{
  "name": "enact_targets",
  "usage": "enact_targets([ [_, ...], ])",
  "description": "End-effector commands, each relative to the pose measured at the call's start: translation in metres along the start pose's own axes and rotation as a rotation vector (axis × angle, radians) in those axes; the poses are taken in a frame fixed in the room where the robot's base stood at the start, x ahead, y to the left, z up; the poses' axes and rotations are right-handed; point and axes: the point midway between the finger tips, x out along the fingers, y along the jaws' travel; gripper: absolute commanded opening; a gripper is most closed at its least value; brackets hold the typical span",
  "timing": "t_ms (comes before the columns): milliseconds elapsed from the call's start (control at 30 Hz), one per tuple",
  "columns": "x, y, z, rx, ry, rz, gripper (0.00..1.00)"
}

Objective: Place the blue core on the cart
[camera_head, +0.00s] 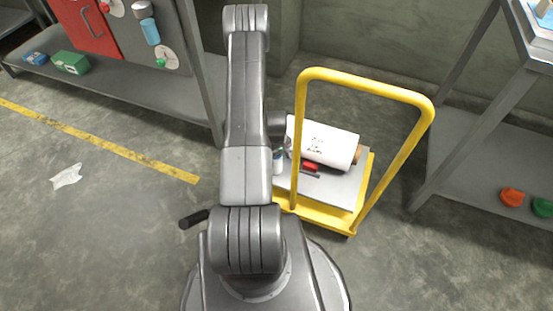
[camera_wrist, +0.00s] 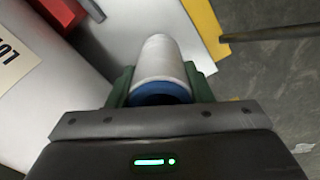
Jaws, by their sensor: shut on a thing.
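The blue core (camera_wrist: 160,98) is a white-wrapped roll with a blue ring at its near end, seen in the wrist view. My gripper (camera_wrist: 158,82) is shut on it, with a dark green finger pressed to each side. The cart (camera_head: 362,190) has a yellow frame, a tall yellow handle and a light grey deck. In the wrist view, the core is over the pale deck (camera_wrist: 128,28), near the yellow edge (camera_wrist: 205,28). I cannot tell whether it touches the deck. In the head view my arm hides most of my gripper and the core.
A large white film roll (camera_head: 329,143) with a brown core lies on the cart; it fills the left of the wrist view (camera_wrist: 35,110). A red item (camera_head: 310,166) lies beside it. A grey shelf (camera_head: 470,165) stands right, a workbench (camera_head: 120,95) left. Open floor (camera_head: 110,230) lies left.

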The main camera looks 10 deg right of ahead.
Motion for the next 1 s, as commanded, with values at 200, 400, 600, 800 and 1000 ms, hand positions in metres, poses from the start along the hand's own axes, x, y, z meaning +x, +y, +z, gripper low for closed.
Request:
enact_targets([
  [200, 0.005, 0.000, 0.000, 0.000, -0.001, 0.000, 0.24],
  [400, 0.005, 0.000, 0.000, 0.000, -0.001, -0.001, 0.64],
  [600, 0.005, 0.000, 0.000, 0.000, -0.001, -0.001, 0.68],
  [800, 0.001, 0.000, 0.000, 0.000, -0.001, 0.000, 0.68],
  [1000, -0.029, 0.000, -0.001, 0.000, 0.001, 0.001, 0.68],
])
